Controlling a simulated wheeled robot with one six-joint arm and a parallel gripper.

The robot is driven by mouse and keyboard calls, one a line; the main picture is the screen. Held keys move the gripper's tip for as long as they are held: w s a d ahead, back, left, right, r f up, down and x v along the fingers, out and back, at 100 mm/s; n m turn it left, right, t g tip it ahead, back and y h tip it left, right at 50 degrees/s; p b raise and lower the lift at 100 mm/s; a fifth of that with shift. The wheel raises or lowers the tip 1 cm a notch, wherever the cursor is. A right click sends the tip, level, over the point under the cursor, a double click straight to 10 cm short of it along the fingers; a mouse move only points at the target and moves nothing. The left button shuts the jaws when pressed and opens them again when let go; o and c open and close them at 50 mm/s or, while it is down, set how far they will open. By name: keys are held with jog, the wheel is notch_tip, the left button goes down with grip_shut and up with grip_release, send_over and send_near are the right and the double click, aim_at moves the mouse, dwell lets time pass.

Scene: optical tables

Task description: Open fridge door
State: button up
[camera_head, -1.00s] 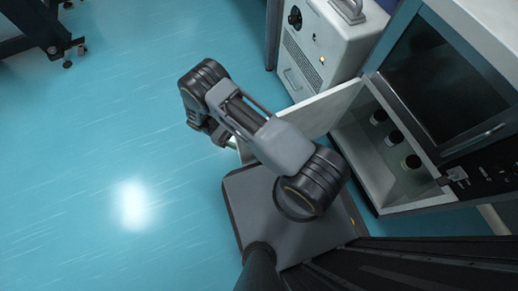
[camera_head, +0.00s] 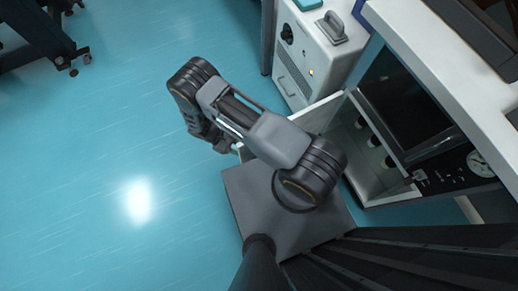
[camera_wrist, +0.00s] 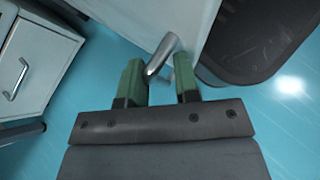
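The fridge door (camera_head: 318,115) is a white panel standing swung open, with the fridge (camera_head: 388,184) at its right. Bottles (camera_head: 374,141) show inside the fridge. In the wrist view, the door's white face (camera_wrist: 186,18) is at the top, with a metal bar handle (camera_wrist: 162,54) on it. My gripper (camera_wrist: 160,80) has green fingers set apart, with a clear gap between them. The handle reaches into this gap, close to the left finger; I cannot tell whether it touches. In the head view, my arm hides the fingertips and part of the door.
A white cabinet unit (camera_head: 308,58) with a grey top handle stands behind the door. A dark-screened unit (camera_head: 405,100) sits above the fridge. A dark table leg (camera_head: 45,40) is at the top left. The blue floor (camera_head: 90,150) on the left is clear.

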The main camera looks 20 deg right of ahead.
jog(key=s+d+r+g+h, duration=0.4)
jog(key=s+d+r+g, duration=0.1)
jog(key=s+r, duration=0.4)
jog(key=shift+s+d+r+m+g, duration=0.2)
jog(key=shift+s+m+g, duration=0.2)
jog(key=shift+s+g, duration=0.5)
jog(key=w+a+f+t+y, duration=0.45)
jog(key=w+f+t, duration=0.25)
jog(key=w+f, duration=0.25)
jog(key=w+b, duration=1)
jog(key=w, duration=0.5)
jog(key=shift+w+n+h, duration=0.15)
jog(key=shift+n+h, duration=0.2)
jog(key=shift+n, duration=0.05)
jog(key=shift+w+a+r+b, duration=0.1)
jog(key=shift+w+r+b, duration=0.2)
jog(key=shift+w+b, duration=0.65)
jog(key=shift+f, duration=0.1)
jog(key=shift+c, duration=0.3)
